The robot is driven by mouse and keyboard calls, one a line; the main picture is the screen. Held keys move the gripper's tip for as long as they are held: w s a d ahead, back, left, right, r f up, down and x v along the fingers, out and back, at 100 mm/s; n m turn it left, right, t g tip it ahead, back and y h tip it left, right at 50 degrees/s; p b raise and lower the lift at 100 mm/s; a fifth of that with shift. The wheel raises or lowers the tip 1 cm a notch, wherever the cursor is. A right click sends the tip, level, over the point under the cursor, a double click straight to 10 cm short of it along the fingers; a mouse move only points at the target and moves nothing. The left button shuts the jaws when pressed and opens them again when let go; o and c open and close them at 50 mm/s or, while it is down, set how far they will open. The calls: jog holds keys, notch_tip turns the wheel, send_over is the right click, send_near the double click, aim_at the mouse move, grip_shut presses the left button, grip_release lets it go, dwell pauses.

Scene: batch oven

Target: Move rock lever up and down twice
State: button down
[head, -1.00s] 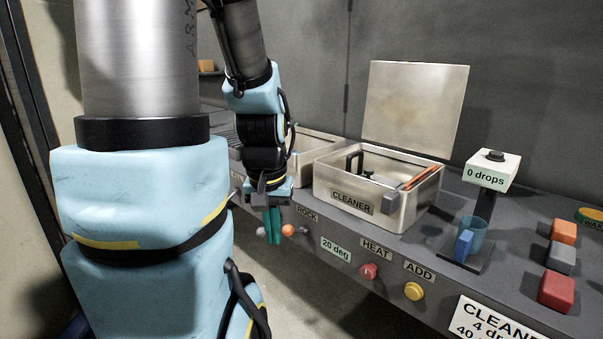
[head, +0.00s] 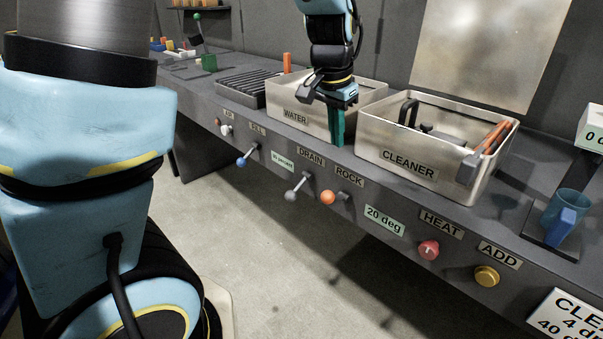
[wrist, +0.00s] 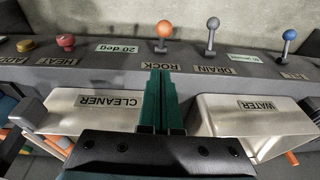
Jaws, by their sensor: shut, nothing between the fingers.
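The rock lever has an orange ball (head: 328,198) on a short stem, under the ROCK label (head: 349,175) on the front panel. In the wrist view the orange ball (wrist: 165,30) stands just beyond the green fingertips. My gripper (head: 337,128) has green fingers pointing down, shut and empty. It hangs in front of the gap between the WATER and CLEANER boxes, above the lever and apart from it. The fingers also show in the wrist view (wrist: 160,95).
The grey DRAIN lever (head: 292,194) is close to the left of the rock lever. A blue-ball lever (head: 242,162) is farther left. The red HEAT knob (head: 428,250) and yellow ADD button (head: 486,276) are to the right. The CLEANER box (head: 400,165) and WATER box (head: 300,118) stand above.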

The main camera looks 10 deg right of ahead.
jog(key=shift+w+d+r+m, duration=0.1)
jog(key=shift+w+d+m, duration=0.2)
jog(key=shift+w, duration=0.1)
jog(key=p, duration=0.1)
send_over(335, 198)
jog(key=x, duration=0.6)
jog(key=s+a+x, duration=0.1)
jog(key=x, duration=0.3)
jog(key=shift+s+a+f+p, duration=0.2)
jog(key=shift+a+f, duration=0.15)
jog(key=shift+f, duration=0.2)
jog(key=shift+s+a+f+p, duration=0.1)
jog(key=shift+a+f+p, duration=0.1)
jog(key=shift+a+f, duration=0.3)
jog(key=shift+s+a+f, duration=0.1)
jog(key=shift+s+f, duration=0.05)
jog(key=shift+f, duration=0.55)
jog(key=shift+f+b, duration=0.25)
jog(key=shift+b, duration=0.55)
